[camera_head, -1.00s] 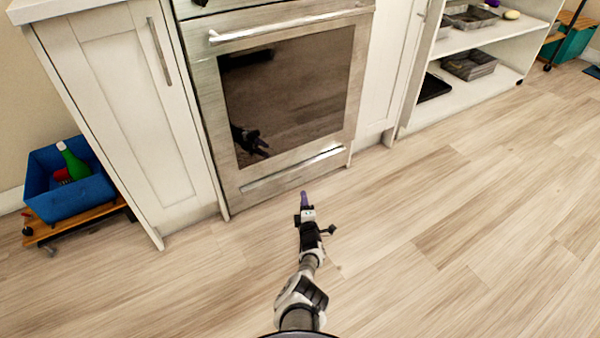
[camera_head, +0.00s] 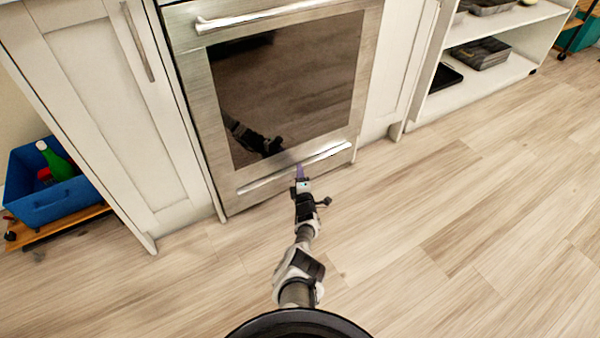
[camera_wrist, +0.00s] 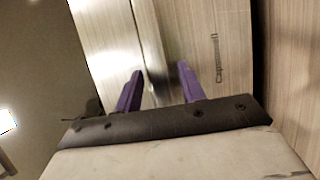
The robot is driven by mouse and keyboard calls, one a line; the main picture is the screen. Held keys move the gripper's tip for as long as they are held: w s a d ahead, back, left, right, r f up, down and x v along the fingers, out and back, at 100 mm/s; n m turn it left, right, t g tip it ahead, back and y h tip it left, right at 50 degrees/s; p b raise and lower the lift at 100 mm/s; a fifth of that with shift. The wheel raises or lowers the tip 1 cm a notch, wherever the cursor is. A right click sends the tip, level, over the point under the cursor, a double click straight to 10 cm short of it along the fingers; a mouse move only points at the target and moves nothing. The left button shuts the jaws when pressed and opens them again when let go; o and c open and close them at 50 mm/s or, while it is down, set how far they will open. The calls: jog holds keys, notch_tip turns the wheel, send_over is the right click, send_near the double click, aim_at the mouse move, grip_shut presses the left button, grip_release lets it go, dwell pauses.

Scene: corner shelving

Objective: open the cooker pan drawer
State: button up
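The cooker (camera_head: 195,75) stands ahead with its oven door shut. Its pan drawer (camera_head: 240,198) is the low steel panel under the door and looks shut, with a long bar handle (camera_head: 325,154) across it. My gripper (camera_head: 300,170) is in front of the drawer, its purple fingertips at the handle in the head view. In the wrist view, my gripper (camera_wrist: 160,68) has its two purple fingers apart, with a shiny upright strip, seemingly the handle (camera_wrist: 148,40), lined up between them. I cannot tell whether either finger touches it.
A white cabinet (camera_head: 105,100) stands left of the cooker, with a blue crate (camera_head: 60,203) on a low wooden trolley beyond it. White open shelving (camera_head: 480,92) is at the right. The wooden floor (camera_head: 440,220) is clear to the right and in front.

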jog(key=shift+s, duration=0.1)
grip_shut()
